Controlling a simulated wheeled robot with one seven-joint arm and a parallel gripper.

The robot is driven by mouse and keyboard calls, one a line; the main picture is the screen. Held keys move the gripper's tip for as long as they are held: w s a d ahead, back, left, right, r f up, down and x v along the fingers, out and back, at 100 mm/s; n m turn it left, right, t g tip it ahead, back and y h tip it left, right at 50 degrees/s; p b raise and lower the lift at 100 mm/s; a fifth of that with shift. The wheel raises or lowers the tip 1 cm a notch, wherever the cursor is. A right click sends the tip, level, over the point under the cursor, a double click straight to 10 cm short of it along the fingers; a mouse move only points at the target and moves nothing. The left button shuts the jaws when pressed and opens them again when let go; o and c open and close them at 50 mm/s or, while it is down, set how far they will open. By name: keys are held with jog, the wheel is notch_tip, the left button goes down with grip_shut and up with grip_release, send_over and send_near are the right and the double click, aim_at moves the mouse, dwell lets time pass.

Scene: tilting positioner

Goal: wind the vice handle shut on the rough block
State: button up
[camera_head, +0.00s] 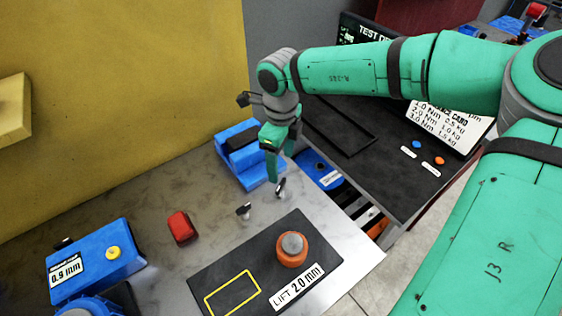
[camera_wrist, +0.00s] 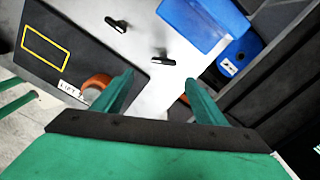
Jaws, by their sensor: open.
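My gripper (camera_head: 273,178) points down above the grey table, at the front right side of a blue block-shaped fixture (camera_head: 262,175) with a dark top, which may be the vice. The blue fixture (camera_wrist: 205,22) lies ahead of the fingers there. Two small dark T-shaped pieces (camera_head: 243,209) stand on the table near my gripper; one shows beyond the fingertips in the wrist view (camera_wrist: 161,59). I cannot make out which part is the vice handle or the rough block.
A dark mat (camera_head: 215,268) holds an orange round piece (camera_head: 291,250) with a grey top, beside a "LIFT 2.0 mm" label. A red block (camera_head: 182,227) and a blue box (camera_head: 95,262) marked "0.9 mm" are at left. A yellow wall stands behind; a dark bench is at right.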

aim_at(281, 184)
jog(key=f, duration=0.7)
jog(key=w+f, duration=0.1)
jog(key=f, duration=0.2)
jog(key=shift+f, duration=0.4)
jog(key=c, duration=1.1)
